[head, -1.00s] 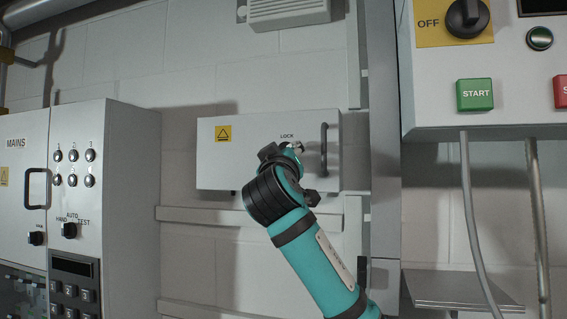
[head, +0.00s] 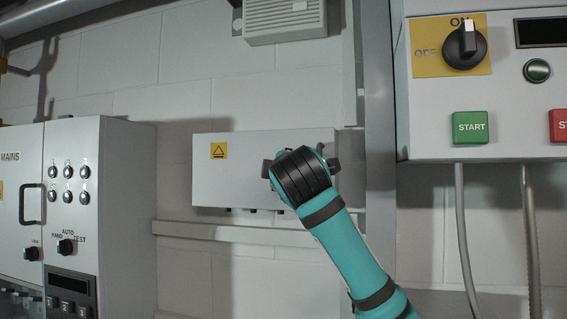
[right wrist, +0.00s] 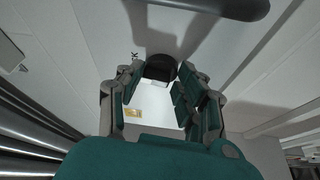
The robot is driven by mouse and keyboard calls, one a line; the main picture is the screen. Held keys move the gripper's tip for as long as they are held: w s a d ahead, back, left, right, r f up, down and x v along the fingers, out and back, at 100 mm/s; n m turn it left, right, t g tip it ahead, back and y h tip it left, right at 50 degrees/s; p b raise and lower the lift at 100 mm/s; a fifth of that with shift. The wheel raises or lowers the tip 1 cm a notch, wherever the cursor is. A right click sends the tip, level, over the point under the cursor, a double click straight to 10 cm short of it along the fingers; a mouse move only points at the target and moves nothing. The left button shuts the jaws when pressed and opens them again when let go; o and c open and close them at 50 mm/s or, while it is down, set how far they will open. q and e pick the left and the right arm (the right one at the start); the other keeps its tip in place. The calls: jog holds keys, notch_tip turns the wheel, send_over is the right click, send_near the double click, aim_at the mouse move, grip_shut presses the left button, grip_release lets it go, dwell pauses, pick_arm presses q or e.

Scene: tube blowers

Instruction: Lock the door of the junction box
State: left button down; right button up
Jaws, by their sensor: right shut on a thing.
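The junction box (head: 235,185) is a pale grey wall box with a yellow warning label, in the middle of the head view. Its door looks closed. My right gripper (right wrist: 158,80) is at the right part of the door, and its arm hides the LOCK lettering in the head view. In the right wrist view its fingers are shut on a dark lock knob (right wrist: 160,67), with part of the lettering beside it. The dark door handle (right wrist: 205,8) shows at the top there; in the head view it is mostly hidden. My left gripper is not in view.
A grey MAINS cabinet (head: 120,200) with switches stands at the left. A control box with a green START button (head: 470,127) hangs at the right, with cables below it. A vertical post (head: 380,110) runs beside the junction box. A vent (head: 285,22) is above.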

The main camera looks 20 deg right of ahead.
jog(key=shift+s+d+r+n+p, duration=0.1)
jog(key=shift+s+r+n+p, duration=0.05)
jog(key=shift+r+n+p, duration=0.55)
jog(key=shift+f, duration=0.1)
jog(key=o, duration=0.9)
jog(key=shift+o, duration=0.6)
jog(key=shift+f+g, duration=0.25)
jog(key=shift+g, duration=0.05)
jog(key=v, duration=1.1)
jog(key=shift+s, duration=0.35)
